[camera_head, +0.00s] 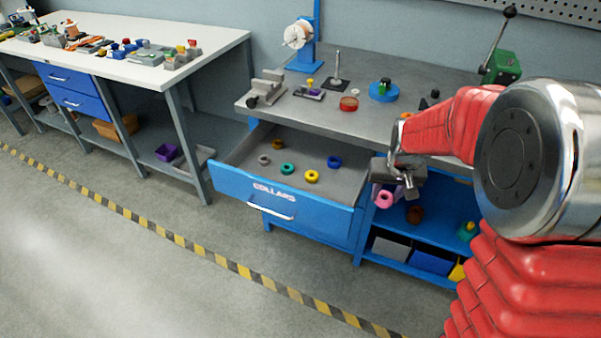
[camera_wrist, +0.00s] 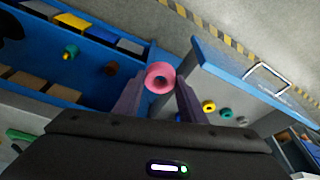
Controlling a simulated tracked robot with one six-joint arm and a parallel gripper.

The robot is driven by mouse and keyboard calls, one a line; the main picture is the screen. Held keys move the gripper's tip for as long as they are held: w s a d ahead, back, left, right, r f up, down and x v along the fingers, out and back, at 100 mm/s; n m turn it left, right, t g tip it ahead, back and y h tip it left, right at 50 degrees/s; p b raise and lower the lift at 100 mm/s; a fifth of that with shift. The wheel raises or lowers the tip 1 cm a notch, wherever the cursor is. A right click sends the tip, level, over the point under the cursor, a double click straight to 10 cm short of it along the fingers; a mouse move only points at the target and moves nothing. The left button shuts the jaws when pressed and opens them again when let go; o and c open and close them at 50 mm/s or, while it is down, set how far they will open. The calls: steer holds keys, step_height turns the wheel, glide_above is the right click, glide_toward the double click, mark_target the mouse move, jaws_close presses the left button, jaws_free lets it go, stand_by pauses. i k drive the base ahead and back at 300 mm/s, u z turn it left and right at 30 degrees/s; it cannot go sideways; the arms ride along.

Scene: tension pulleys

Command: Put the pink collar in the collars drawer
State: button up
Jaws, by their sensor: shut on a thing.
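The pink collar (camera_head: 384,199) is a small ring held at the tips of my gripper (camera_head: 396,190), to the right of the open drawer. In the wrist view the pink collar (camera_wrist: 160,77) sits between the two fingers of my gripper (camera_wrist: 160,88). The collars drawer (camera_head: 229,185) is blue, labelled COLLARS, and pulled open. Inside it lie several collars: a yellow one (camera_head: 312,176), a teal one (camera_head: 287,168), a blue one (camera_head: 334,161), a grey one (camera_head: 264,159) and an orange-brown one (camera_head: 277,144). The drawer front also shows in the wrist view (camera_wrist: 225,72).
A lower blue shelf (camera_head: 440,235) holds a brown piece (camera_head: 414,214) and bins. The drawer's front floor area has free room.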

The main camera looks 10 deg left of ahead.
mark_target(322, 190)
steer(key=u, duration=1.05)
steer(key=i, duration=1)
steer(key=u, duration=0.1)
